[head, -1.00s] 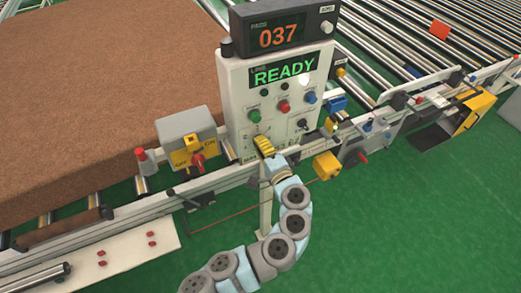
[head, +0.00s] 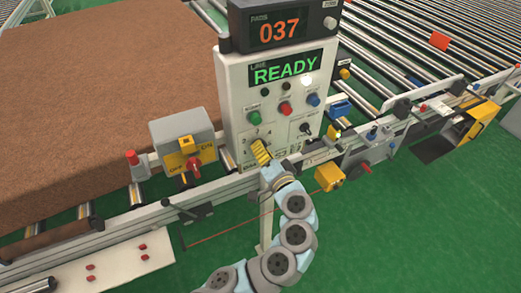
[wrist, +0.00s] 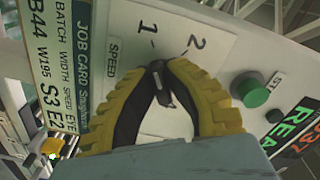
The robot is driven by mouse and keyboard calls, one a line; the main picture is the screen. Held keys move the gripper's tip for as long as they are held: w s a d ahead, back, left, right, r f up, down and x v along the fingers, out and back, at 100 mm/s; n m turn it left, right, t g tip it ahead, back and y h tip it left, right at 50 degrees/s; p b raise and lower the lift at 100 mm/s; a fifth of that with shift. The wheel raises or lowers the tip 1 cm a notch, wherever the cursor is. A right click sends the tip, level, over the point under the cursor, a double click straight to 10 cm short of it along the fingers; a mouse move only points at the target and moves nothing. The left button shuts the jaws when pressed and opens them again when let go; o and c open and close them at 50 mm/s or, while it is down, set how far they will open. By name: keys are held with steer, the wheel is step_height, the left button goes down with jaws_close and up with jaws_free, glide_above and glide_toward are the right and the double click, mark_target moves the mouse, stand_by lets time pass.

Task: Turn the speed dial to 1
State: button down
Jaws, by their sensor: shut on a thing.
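The speed dial (wrist: 162,85) is a small dark knob on a white plate marked SPEED, 1 and 2, in the wrist view. Its pointer end is aimed up and slightly left, toward the 1 mark (wrist: 147,27). My gripper (wrist: 163,68) has yellow ribbed fingers with black inner pads, and their tips are closed on the knob from both sides. In the head view my gripper (head: 260,152) is at the lower left of the control panel (head: 233,85), under the green button. It hides most of the dial there.
The green button (wrist: 257,95) is close to the right finger in the wrist view. A job card (wrist: 62,70) is on the left. In the head view, a grey switch box (head: 183,130) stands left of the panel, and more buttons and a black switch sit right of my gripper.

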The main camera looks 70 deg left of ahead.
steer(key=shift+f, duration=0.15)
steer(key=c, duration=1.1)
jaws_free()
steer(key=shift+s+a, duration=0.1)
steer(key=d, duration=1.2)
steer(key=shift+w, duration=0.2)
